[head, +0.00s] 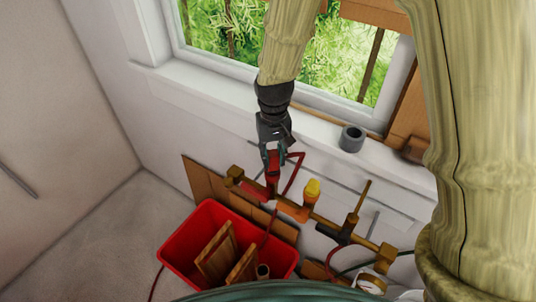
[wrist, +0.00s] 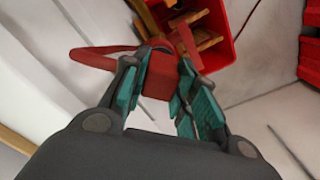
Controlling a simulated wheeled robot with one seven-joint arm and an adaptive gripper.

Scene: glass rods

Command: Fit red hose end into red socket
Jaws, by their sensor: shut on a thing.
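My gripper (head: 274,158) is shut on the red hose end (head: 273,181), which points down over the left part of the brass pipe (head: 325,222). In the wrist view the red hose end (wrist: 158,80) sits between the teal fingertips (wrist: 160,82). The red hose (head: 294,175) bends off to the right and runs down behind the pipe. A red piece (head: 252,191) on the pipe, just left of the hose end, looks like the red socket's marking. The socket opening is hidden, and I cannot tell whether the hose end touches it.
A yellow fitting (head: 312,190) and a dark fitting (head: 333,232) with a brass rod stand farther right on the pipe. A red bin (head: 176,245) with wooden pieces is below. A grey ring (head: 352,138) sits on the window sill. The wall is close behind.

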